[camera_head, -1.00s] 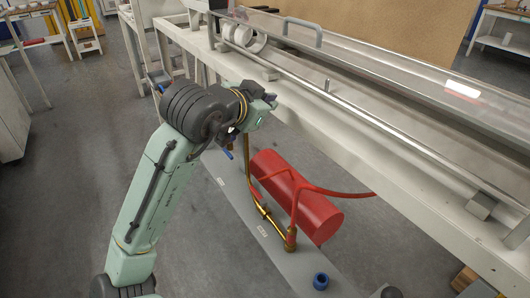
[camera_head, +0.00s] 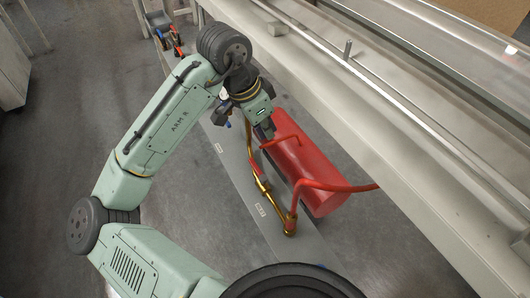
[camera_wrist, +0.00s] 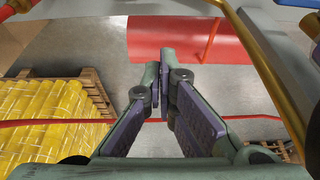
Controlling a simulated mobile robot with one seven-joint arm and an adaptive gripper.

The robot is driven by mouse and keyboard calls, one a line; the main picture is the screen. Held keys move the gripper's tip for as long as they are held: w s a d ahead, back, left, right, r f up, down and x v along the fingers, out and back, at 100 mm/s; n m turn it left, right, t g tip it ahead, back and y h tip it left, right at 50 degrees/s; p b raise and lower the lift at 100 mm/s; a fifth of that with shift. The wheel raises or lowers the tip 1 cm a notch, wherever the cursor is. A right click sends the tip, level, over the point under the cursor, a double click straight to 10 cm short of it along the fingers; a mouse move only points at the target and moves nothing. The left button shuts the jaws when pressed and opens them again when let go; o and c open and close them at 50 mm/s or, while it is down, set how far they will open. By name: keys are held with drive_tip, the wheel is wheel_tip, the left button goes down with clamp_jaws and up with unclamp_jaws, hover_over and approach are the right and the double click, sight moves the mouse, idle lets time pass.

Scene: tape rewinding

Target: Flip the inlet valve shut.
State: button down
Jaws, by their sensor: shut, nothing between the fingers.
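A blue handle (camera_head: 229,124), which may be the inlet valve's lever, shows at the upper end of the brass pipework (camera_head: 263,186), partly hidden by my arm. In the wrist view, blue parts (camera_wrist: 298,3) show at the upper right edge, beside a brass pipe (camera_wrist: 262,65). My gripper (camera_head: 267,131) points down beside the upper end of the red cylinder (camera_head: 305,165). In the wrist view my gripper (camera_wrist: 165,68) is shut and empty, its fingertips in front of the red cylinder (camera_wrist: 180,38). I cannot tell the valve's position or whether my gripper touches the pipework.
A red hose (camera_head: 335,187) runs from the brass fitting across the cylinder to the right. The long pale bench frame (camera_head: 380,140) borders the right. More blue and red handles (camera_head: 165,35) stand at the upper left. Yellow goods (camera_wrist: 40,118) on a pallet show in the wrist view.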

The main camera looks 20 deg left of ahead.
sight(257, 170)
drive_tip(key=shift+f, duration=0.1)
drive_tip(key=f, duration=0.9)
drive_tip(key=shift+w+d+f, duration=0.1)
drive_tip(key=shift+w+d, duration=0.05)
drive_tip(key=shift+w, duration=0.1)
drive_tip(key=shift+s+a, duration=0.4)
drive_tip(key=shift+s, duration=0.1)
drive_tip(key=shift+w+a+p, duration=0.1)
drive_tip(key=shift+p, duration=0.25)
drive_tip(key=shift+n, duration=0.3)
